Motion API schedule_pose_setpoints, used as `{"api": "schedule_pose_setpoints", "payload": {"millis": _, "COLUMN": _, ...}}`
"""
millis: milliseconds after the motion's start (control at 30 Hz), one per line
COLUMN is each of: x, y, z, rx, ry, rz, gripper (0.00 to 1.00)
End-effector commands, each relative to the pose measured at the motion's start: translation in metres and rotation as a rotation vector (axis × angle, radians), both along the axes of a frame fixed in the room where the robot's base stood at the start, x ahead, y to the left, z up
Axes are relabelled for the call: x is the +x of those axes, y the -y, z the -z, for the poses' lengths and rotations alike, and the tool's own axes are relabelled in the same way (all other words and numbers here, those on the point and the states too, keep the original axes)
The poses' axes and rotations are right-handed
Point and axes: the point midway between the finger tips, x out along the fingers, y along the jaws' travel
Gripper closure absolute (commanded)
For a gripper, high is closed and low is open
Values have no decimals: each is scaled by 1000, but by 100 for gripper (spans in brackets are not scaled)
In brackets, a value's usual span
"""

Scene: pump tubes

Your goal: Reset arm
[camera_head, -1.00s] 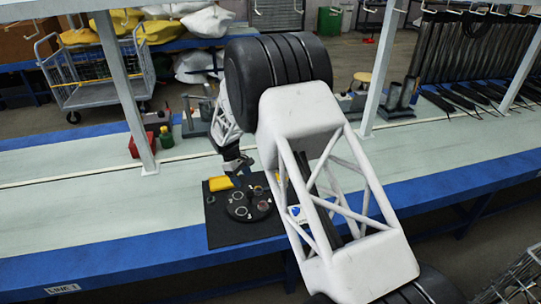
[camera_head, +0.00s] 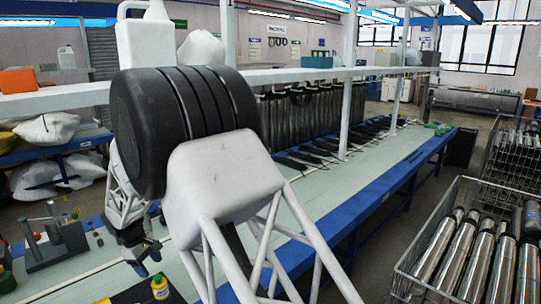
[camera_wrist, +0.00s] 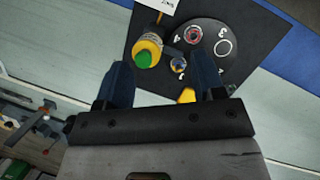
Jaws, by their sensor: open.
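Beyond the fingertips lies a black mat (camera_wrist: 262,28) with a dark round disc (camera_wrist: 213,68) bearing numbered spots and rings. A yellow bottle with a green cap (camera_wrist: 146,50) stands on the mat, near the left fingertip in the picture. A yellow item (camera_wrist: 187,95) shows partly between the fingers. My arm hides part of the bench.
The pale bench (camera_head: 345,185) with blue edges runs to the back right, with black tubes lying on it. White posts and a shelf (camera_head: 300,75) rise above it. A wire basket of metal cylinders (camera_head: 470,250) stands at the right. A small fixture (camera_head: 55,240) is at the left.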

Motion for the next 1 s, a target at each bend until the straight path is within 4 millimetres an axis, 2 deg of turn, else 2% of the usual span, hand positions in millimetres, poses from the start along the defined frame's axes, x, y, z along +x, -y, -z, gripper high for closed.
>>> {"api": "schedule_pose_setpoints", "payload": {"millis": 33, "x": 3, "y": 16, "z": -13, "rx": 9, "ry": 7, "rz": 25, "gripper": 37}}
{"api": "schedule_pose_setpoints", "payload": {"millis": 100, "x": 4, "y": 35, "z": -28, "rx": 20, "ry": 16, "rz": 57, "gripper": 37}}
{"api": "schedule_pose_setpoints", "payload": {"millis": 467, "x": 0, "y": 135, "z": -97, "rx": 74, "ry": 62, "rz": 223, "gripper": 37}}
{"api": "schedule_pose_setpoints", "payload": {"millis": 733, "x": -15, "y": 208, "z": -142, "rx": 114, "ry": 98, "rz": 350, "gripper": 37}}
{"api": "schedule_pose_setpoints", "payload": {"millis": 1000, "x": -41, "y": 277, "z": -177, "rx": 151, "ry": 135, "rz": 472, "gripper": 37}}
